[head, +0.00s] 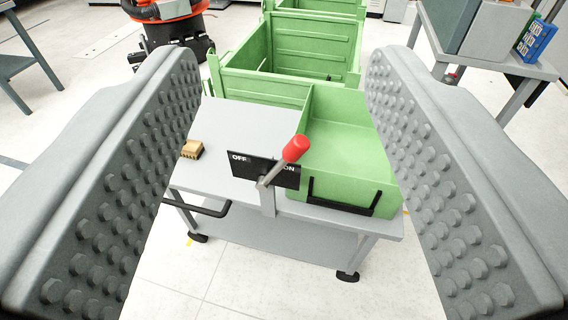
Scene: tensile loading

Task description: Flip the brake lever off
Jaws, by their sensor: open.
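The brake lever (277,171) has a grey metal shaft and a red knob (295,148). It leans to the upper right, toward the ON side of a black label plate (250,167) marked OFF at left and ON at right. The lever is mounted at the front edge of a grey cart (249,128). My gripper (283,85) is open and empty, with its two studded grey fingers far apart at the left and right of the view. The lever shows in the gap between them, apart from both fingers.
A green bin (345,150) sits on the cart's right side, and a small tan block (192,149) lies at its left. A dark handle (205,208) sticks out at the front left. Larger green crates (270,85) stand behind. The floor in front is clear.

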